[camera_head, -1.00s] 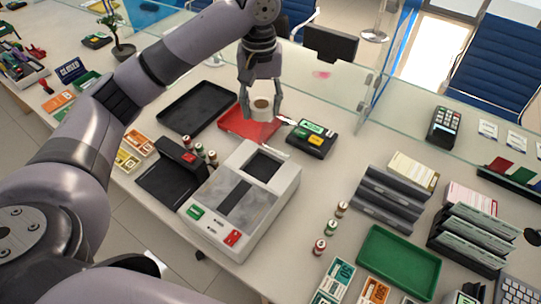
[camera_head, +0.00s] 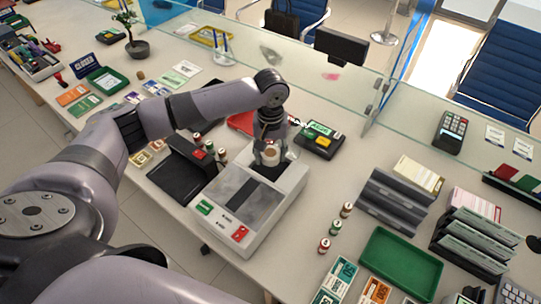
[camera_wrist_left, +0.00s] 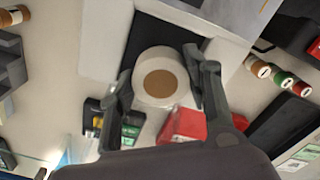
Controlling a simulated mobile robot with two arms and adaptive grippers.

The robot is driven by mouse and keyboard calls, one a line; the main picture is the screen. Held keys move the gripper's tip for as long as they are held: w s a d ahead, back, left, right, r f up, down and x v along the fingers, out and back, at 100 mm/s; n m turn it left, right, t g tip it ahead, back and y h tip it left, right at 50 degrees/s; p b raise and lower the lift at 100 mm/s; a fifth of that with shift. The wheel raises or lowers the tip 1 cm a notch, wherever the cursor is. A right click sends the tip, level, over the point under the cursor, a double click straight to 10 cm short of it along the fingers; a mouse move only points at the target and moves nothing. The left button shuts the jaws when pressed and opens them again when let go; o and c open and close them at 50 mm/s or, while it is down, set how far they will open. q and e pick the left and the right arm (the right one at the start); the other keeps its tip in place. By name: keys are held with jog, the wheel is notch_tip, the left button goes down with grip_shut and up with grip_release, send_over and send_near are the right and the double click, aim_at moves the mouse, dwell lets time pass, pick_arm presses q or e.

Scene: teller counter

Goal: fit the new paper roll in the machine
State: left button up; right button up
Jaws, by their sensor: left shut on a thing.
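The machine (camera_head: 232,213) is a light grey box with a green and a red button at its front and a dark recess near its back. My left gripper (camera_head: 270,157) points down over that recess, shut on the white paper roll (camera_head: 271,154) with its brown core. In the left wrist view the roll (camera_wrist_left: 142,90) sits between the two fingers, with the dark recess (camera_wrist_left: 148,38) beside and behind it. The roll's exact height over the recess cannot be told. My right gripper is not in view.
A red tray (camera_head: 238,122) lies behind the machine, partly hidden by my arm. Small rolls (camera_head: 335,228) line the right side. A glass screen (camera_head: 300,85) runs behind.

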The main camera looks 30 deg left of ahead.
aim_at(270, 160)
pick_arm(q)
notch_tip(270, 160, down, 2)
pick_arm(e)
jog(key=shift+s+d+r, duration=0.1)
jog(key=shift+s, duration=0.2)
pick_arm(q)
jog(key=shift+f, duration=0.1)
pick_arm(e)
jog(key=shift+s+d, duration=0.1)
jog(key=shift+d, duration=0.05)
pick_arm(q)
jog(key=shift+f, duration=0.25)
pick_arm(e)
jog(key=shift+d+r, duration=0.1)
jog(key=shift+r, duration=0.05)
pick_arm(q)
jog(key=shift+f+p, duration=0.3)
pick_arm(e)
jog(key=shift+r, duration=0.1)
pick_arm(q)
jog(key=o, duration=1.1)
